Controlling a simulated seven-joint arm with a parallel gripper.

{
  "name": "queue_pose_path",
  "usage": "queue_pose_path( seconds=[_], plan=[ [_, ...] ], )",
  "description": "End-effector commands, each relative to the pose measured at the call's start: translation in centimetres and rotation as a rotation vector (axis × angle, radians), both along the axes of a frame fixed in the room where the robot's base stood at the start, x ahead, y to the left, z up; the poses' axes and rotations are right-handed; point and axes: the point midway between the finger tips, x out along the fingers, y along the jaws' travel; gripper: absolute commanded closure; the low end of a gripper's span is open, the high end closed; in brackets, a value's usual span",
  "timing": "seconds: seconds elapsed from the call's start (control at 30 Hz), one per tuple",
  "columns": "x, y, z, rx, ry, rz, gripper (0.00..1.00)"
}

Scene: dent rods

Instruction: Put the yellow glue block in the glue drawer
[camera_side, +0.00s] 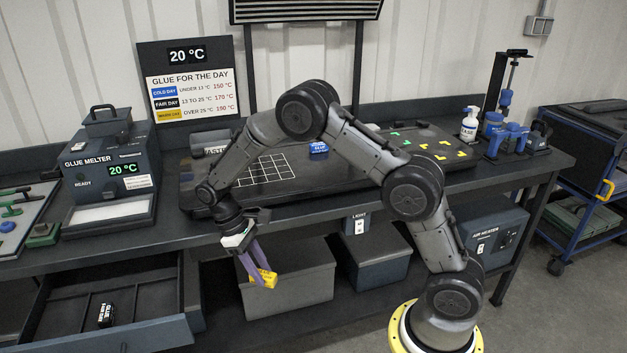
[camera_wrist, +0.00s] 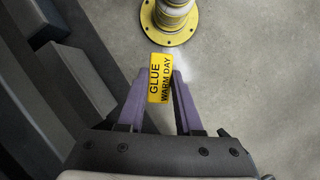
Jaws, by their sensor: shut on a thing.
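The yellow glue block (camera_wrist: 160,78), marked "GLUE WARM DAY", is between the purple fingers of my gripper (camera_wrist: 158,84) in the wrist view. In the side view my gripper (camera_side: 257,272) is shut on the yellow block (camera_side: 264,278), in front of the bench edge and in front of a grey bin. The open glue drawer (camera_side: 152,333) is at the lower left, apart from my gripper and to its left. It has divider walls, and a black block marked "GLUE" (camera_side: 106,314) lies in it.
The glue melter (camera_side: 110,165) stands on the bench above the drawer and reads 20 °C. A sign (camera_side: 188,95) behind it lists glue for the day. Grey bins (camera_side: 290,285) sit under the bench. The drawer's right compartment (camera_side: 142,290) looks empty.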

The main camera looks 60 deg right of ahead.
Motion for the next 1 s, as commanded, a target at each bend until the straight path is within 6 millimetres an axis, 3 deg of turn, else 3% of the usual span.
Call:
queue_pose_path(
  seconds=[0.17, 0.5, 0.77, 1.0],
  plan=[
    [0.5, -1.2, 0.8, -0.003, -0.004, 0.418, 1.0],
    [2.1, -9.5, 6.9, -0.007, -0.007, 1.091, 1.0],
    [1.4, -17.0, 12.7, -0.01, -0.004, 1.409, 1.0],
    [-1.6, -24.5, 19.0, -0.012, -0.005, 1.534, 1.0]
  ],
)
